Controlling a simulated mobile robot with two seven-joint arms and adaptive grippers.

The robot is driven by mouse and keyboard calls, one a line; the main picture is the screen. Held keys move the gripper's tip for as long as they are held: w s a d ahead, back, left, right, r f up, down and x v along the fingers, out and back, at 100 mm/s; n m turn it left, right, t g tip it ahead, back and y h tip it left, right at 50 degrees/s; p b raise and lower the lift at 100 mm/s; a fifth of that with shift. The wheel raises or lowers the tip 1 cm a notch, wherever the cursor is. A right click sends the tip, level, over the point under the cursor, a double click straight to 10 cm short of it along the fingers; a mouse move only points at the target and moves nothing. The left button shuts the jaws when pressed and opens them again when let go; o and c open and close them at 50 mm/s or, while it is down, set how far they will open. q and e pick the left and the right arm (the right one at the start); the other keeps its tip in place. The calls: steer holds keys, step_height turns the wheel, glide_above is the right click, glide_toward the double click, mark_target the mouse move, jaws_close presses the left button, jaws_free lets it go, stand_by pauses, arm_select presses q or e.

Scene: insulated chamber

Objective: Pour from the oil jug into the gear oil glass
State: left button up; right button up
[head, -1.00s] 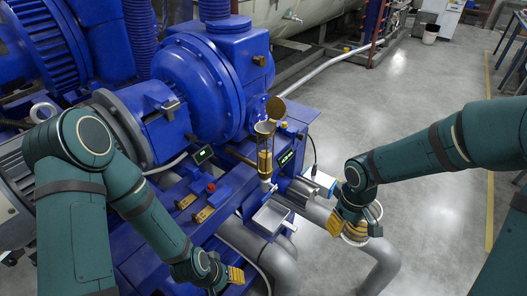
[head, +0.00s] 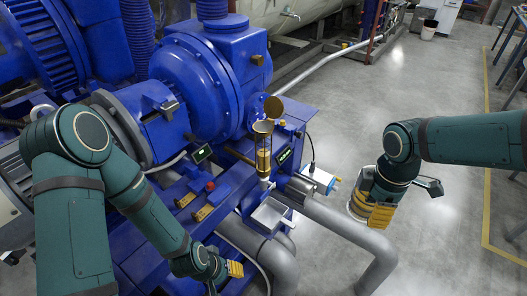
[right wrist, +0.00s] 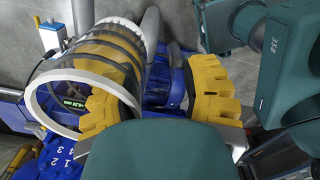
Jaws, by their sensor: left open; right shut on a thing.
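The gear oil glass (head: 264,160) is a clear upright tube with amber oil in it, on the blue machine near the middle of the head view. A round brass lid (head: 275,108) stands open behind it. My right gripper (head: 373,213) is shut on the oil jug (head: 359,206), to the right of the glass and apart from it. The right wrist view shows the jug (right wrist: 133,48) as a clear cylinder with dark bands and a white rim, between the yellow fingers. Its oil level is not clear. My left gripper (head: 235,270) is open and low, left of the glass.
A metal tray (head: 271,216) sits below the glass. A small blue-and-white device (head: 318,180) stands to its right. Grey pipes (head: 350,235) run in front. The blue machine (head: 200,75) fills the left. Floor (head: 400,80) lies open at the right.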

steer(key=shift+w+a, duration=0.1)
steer(key=shift+w, duration=0.05)
steer(key=w+a+r, duration=0.1)
steer(key=w+a, duration=0.4)
steer(key=a, duration=0.7)
steer(key=w+a+r, duration=0.1)
steer(key=w+a, duration=0.4)
steer(key=a, duration=0.8)
steer(key=w+a+r, duration=0.1)
steer(key=w+a, duration=0.4)
steer(key=a, duration=0.7)
steer(key=shift+w+a, duration=0.25)
steer(key=shift+w, duration=0.1)
steer(key=shift+d+r, duration=0.1)
